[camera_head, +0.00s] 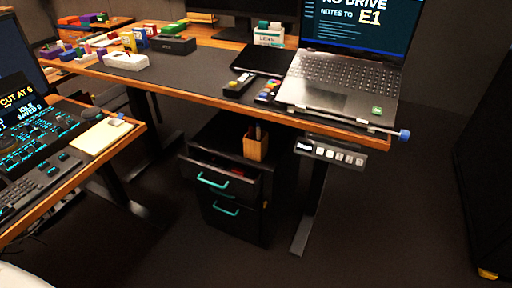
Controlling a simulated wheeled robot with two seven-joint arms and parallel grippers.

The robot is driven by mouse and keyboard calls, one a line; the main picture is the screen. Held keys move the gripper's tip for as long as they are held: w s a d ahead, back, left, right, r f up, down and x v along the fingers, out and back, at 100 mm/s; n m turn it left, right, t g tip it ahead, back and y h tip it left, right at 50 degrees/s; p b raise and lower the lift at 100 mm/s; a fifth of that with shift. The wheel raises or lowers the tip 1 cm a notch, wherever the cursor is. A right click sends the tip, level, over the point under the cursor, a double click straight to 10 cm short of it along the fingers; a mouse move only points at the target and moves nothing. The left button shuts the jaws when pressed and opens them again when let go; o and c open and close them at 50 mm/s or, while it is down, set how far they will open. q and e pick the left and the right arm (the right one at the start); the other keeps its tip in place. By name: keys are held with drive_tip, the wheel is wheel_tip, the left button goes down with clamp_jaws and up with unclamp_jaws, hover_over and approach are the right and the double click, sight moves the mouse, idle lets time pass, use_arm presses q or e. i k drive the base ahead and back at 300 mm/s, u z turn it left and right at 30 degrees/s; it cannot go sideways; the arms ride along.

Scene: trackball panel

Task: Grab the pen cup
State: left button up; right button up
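The pen cup (256,147) is a small light-wood holder with a pen or two sticking up from it. It stands upright on top of the black drawer cabinet (232,217), under the desk and near the cabinet's front right part. Neither of my grippers shows in the head view, so nothing of mine is seen touching the cup.
The desk (210,68) overhangs the cabinet, with a laptop (345,85) at its right end. The cabinet's top drawer (219,180) appears partly pulled out. A desk leg (311,205) stands right of the cabinet. A second desk with a control panel (35,140) is at left. Floor in front is clear.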

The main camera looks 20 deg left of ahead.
sight(254, 149)
drive_tip(key=k, duration=0.5)
drive_tip(key=z, duration=0.2)
drive_tip(key=i, duration=1.55)
drive_tip(key=u, duration=0.35)
